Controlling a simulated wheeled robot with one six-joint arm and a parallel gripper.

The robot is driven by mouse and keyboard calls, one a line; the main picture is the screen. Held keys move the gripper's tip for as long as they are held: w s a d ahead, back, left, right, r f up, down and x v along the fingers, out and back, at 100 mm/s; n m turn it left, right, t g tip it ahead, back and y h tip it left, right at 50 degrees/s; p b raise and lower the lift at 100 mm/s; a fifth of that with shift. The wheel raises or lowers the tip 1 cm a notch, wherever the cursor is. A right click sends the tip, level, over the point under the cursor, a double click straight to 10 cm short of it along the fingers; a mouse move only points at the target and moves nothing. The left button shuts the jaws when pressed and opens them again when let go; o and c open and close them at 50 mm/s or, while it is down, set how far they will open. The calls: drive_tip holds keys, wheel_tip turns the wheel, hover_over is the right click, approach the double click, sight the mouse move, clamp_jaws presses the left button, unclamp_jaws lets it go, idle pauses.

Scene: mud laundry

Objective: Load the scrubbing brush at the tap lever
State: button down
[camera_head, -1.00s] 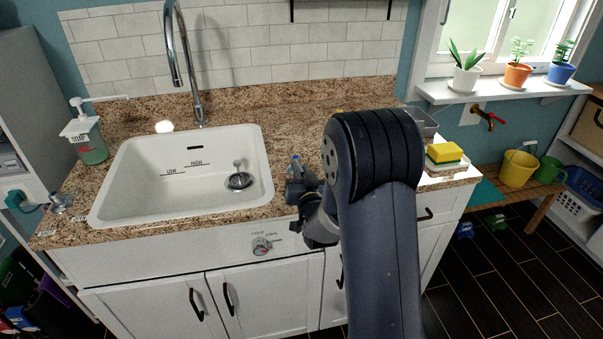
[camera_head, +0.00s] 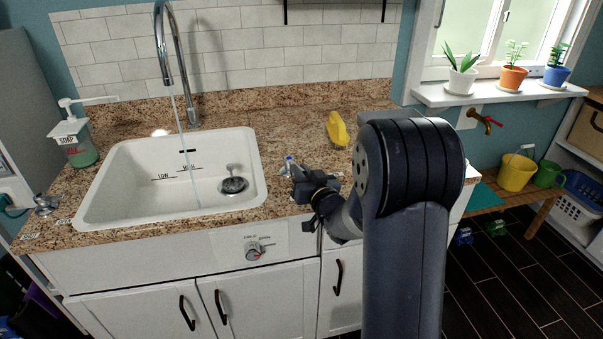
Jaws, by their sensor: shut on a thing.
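My gripper (camera_head: 291,172) is at the counter's front edge, right of the sink. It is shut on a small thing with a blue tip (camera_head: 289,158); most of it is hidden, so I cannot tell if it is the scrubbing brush. The chrome tap (camera_head: 166,60) arches over the white sink (camera_head: 258,160), and a thin water stream (camera_head: 186,140) falls into the basin. A low chrome fitting (camera_head: 45,204), perhaps the tap lever, sits between small labels at the counter's front left corner, far from my gripper.
A yellow object (camera_head: 337,129) stands on the counter behind my gripper. A soap bottle (camera_head: 76,142) stands left of the sink. A dial (camera_head: 253,251) is on the cabinet front. Plant pots line the sill (camera_head: 500,92).

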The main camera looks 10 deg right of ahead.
drive_tip(key=c, duration=1.4)
unclamp_jaws()
drive_tip(key=shift+s, duration=0.1)
drive_tip(key=b+v, duration=0.1)
drive_tip(key=v, duration=0.9)
drive_tip(key=shift+s, duration=0.3)
drive_tip(key=shift+w, duration=0.15)
drive_tip(key=p+x, duration=0.1)
drive_tip(key=x, duration=0.9)
drive_tip(key=shift+w, duration=0.2)
drive_tip(key=shift+a+r+h+p, duration=0.1)
drive_tip(key=shift+a+h+p, duration=0.1)
drive_tip(key=shift+h+p, duration=0.1)
drive_tip(key=shift+w+m, duration=0.1)
drive_tip(key=shift+m, duration=0.2)
drive_tip(key=shift+d, duration=0.15)
